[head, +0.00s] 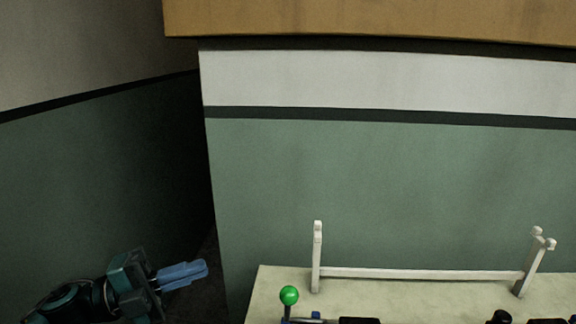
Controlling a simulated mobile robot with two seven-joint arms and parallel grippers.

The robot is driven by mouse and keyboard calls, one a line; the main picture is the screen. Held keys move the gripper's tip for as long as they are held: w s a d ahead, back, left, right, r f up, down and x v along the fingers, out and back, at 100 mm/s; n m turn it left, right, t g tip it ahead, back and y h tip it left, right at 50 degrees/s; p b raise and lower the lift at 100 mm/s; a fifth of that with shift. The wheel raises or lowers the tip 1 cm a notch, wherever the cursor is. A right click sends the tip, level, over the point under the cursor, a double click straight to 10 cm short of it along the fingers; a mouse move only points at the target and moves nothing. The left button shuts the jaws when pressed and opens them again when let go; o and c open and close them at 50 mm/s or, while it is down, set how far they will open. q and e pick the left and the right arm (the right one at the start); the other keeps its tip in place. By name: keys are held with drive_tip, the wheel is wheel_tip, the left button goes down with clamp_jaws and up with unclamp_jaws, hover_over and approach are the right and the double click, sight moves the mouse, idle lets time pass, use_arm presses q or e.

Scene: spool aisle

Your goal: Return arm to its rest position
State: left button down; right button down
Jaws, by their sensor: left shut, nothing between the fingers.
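My left gripper (204,268) is at the lower left of the head view. Its blue fingers are together with nothing between them and point to the right. It is left of the pale work surface (270,275), over the dark gap beside it, and appears apart from it. My right gripper is not in view.
A white stand with two uprights and a crossbar (420,273) is on the pale surface. A green ball on a post (289,295) stands near its left end. Dark objects (500,317) are cut off at the bottom edge. A green and white wall (400,190) rises behind.

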use_arm(q)
wheel_tip(320, 180, down, 13)
drive_tip(key=a+n+t+y, duration=0.2)
drive_tip(key=n+t+y, duration=0.6)
drive_tip(key=n+y, duration=1.1)
drive_tip(key=s+a+f+n+g, duration=0.1)
drive_tip(key=s+f+n+g, duration=0.45)
drive_tip(key=s, duration=0.45)
drive_tip(key=s+f+n+g, duration=0.4)
drive_tip(key=s+f+g, duration=0.2)
drive_tip(key=s, duration=0.5)
drive_tip(key=w+d+f+m+t+h+p, duration=0.1)
drive_tip(key=w+d+t+h+p, duration=0.2)
drive_tip(key=w+d+t+p, duration=0.2)
drive_tip(key=shift+w+d+f+t+h, duration=0.4)
drive_tip(key=shift+w+d+t, duration=0.35)
drive_tip(key=shift+w+t, duration=0.2)
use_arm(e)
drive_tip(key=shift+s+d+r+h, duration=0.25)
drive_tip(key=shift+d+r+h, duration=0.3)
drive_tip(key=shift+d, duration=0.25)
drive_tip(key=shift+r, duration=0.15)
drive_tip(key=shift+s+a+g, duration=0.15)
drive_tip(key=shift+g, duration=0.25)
